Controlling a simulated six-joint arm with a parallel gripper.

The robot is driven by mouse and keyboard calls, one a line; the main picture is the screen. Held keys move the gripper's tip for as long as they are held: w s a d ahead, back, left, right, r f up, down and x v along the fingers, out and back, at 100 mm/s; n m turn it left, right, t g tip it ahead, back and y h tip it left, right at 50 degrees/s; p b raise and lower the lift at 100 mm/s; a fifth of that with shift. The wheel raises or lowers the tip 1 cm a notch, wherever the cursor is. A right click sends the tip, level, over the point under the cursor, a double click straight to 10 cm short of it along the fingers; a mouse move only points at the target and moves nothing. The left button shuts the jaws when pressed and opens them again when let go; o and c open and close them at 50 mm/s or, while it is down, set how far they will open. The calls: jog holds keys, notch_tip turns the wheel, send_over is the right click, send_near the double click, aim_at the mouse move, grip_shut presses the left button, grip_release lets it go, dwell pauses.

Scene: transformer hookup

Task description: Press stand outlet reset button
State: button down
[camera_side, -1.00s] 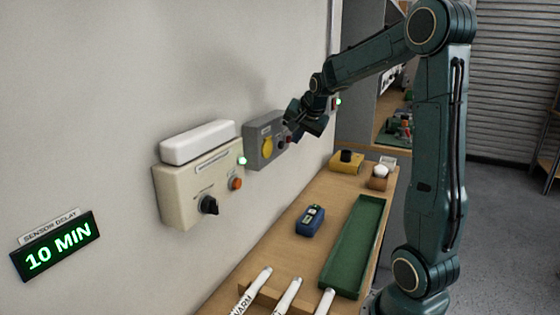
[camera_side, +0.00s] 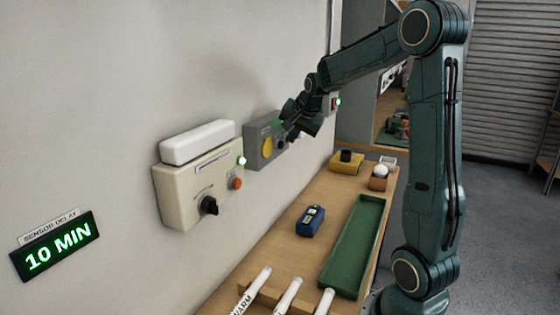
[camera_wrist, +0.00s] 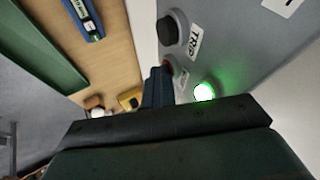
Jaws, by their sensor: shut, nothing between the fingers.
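The stand outlet is a grey wall box (camera_side: 254,157) with a round yellow cover (camera_side: 267,146). The wrist view shows its face (camera_wrist: 225,45) close up, with a black button (camera_wrist: 173,32) labelled TRIP and a lit green lamp (camera_wrist: 204,91). A red button (camera_wrist: 168,69) sits between them, partly hidden behind my fingers; its label is not readable. My gripper (camera_wrist: 160,77) is shut and empty, its fingertips at the red button. I cannot tell whether they touch it. In the side view my gripper (camera_side: 287,136) covers the box's right part.
A cream control box (camera_side: 185,197) with a black knob and a white unit on top is left of the outlet.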

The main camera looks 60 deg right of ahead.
jog(key=s+a+r, duration=0.3)
jog(key=s+r, duration=0.5)
jog(key=shift+s+a, duration=0.2)
jog(key=shift+a, duration=0.2)
dwell(0.6)
jog(key=s+a+f+n+y, duration=0.2)
jog(key=a+n, duration=0.6)
jog(key=a, duration=0.8)
jog(key=s+a+f+n+y, duration=0.2)
jog(key=s+a+f+n, duration=0.3)
jog(key=s+a+n, duration=0.3)
jog(key=s+a, duration=0.1)
jog(key=a, duration=0.1)
jog(key=shift+a+f+n+y, duration=0.3)
jog(key=shift+f+n, duration=0.05)
jog(key=shift+n, duration=0.05)
